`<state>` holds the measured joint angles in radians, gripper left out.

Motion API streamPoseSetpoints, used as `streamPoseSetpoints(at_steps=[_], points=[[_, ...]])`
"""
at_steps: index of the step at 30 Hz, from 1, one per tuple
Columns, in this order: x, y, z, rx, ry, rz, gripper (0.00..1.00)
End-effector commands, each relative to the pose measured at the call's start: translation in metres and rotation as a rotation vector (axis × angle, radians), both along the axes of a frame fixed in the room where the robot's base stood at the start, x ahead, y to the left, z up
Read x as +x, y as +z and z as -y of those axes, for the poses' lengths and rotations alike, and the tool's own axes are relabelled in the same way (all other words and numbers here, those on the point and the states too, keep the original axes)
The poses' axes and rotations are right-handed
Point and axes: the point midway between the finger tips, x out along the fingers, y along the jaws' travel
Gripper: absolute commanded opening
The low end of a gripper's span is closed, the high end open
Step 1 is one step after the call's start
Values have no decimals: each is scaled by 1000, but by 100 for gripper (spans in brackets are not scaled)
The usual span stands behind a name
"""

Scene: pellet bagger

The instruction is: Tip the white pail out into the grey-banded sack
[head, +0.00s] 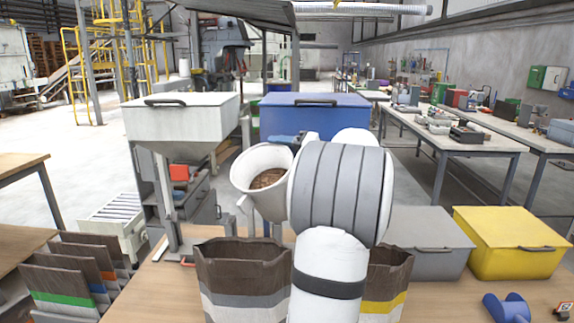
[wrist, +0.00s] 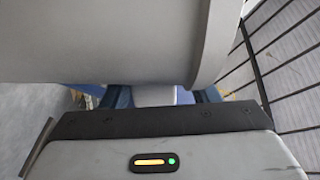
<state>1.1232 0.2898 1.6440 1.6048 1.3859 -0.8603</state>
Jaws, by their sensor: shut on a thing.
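The white pail (head: 249,187) is held up in the air in the head view, its mouth tilted toward the camera. Brown pellets (head: 268,179) show inside it. My gripper (head: 288,139) is at the pail's far upper side, its blue fingers partly hidden by my arm. In the wrist view the pail's pale wall (wrist: 110,40) fills the top, and my gripper (wrist: 160,97) is shut on it. The grey-banded sack (head: 240,283) stands upright on the bench below the pail, its mouth open. My arm hides its right edge. No pellets are seen falling.
A yellow-banded sack (head: 386,284) stands right of my arm. A white hopper (head: 180,122) and a blue bin (head: 340,115) are behind. Grey (head: 420,245) and yellow (head: 512,242) lidded bins stand at right. Folded sacks (head: 70,280) are at left. A blue scoop (head: 505,308) lies front right.

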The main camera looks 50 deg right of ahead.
Motion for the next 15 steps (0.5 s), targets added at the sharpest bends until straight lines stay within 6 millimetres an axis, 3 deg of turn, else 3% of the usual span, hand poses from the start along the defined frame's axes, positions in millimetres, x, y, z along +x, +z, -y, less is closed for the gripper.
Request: streamPoseSetpoints(at_steps=[1,9,15], points=[[-2,9,-9,-61,1,14,27],[-13,25,-64,-468,1,97,27],[-15,15,-74,-566,-2,116,27]])
